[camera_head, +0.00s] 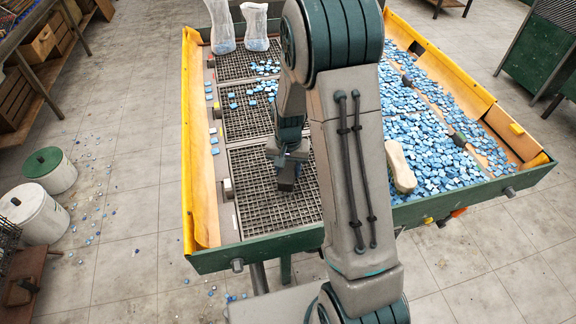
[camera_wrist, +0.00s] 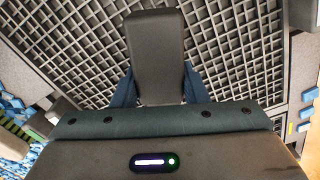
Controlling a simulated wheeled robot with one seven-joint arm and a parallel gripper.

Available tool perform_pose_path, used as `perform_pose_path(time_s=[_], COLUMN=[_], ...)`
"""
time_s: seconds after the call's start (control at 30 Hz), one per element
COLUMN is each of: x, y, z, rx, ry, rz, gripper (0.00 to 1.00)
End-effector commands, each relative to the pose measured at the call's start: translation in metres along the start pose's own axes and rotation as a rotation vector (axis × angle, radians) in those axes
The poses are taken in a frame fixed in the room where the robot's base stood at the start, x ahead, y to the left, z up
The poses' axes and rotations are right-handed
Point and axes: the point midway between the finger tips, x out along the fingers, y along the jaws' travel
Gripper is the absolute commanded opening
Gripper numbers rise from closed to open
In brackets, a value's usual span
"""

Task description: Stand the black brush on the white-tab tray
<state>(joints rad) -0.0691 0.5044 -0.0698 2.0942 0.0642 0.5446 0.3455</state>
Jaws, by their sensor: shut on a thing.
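My gripper (camera_head: 288,158) is shut on the black brush, a dark block (camera_head: 286,184) that hangs below the jaws over the front grid tray (camera_head: 258,205). In the wrist view the dark block (camera_wrist: 156,45) stands between the two blue fingers (camera_wrist: 158,82), with the tray's grid (camera_wrist: 235,40) behind it. I cannot tell whether the brush touches the grid. A small pale tab (camera_head: 228,194) shows at the front tray's left edge. The middle tray (camera_head: 245,122) and back tray (camera_head: 232,66) hold some blue tiles.
Loose blue tiles (camera_head: 425,125) fill the right side of the bench. A pale oblong thing (camera_head: 400,167) lies at their near edge. Two translucent bags (camera_head: 221,28) stand at the back left. The front tray looks clear of tiles. A yellow rim (camera_head: 188,120) and green front wall (camera_head: 270,248) border the bench.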

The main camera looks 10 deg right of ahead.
Motion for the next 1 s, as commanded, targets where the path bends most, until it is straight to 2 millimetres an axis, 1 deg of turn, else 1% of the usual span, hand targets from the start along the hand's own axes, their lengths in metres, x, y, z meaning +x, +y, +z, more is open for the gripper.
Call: perform_pose_path(time_s=[0.43,1.0], x=[0.001,0.013], y=[0.0,0.0], z=[0.0,0.0], rx=[0.0,0.0], ry=[0.002,0.002], rz=[-0.001,-0.001], gripper=[0.12,0.12])
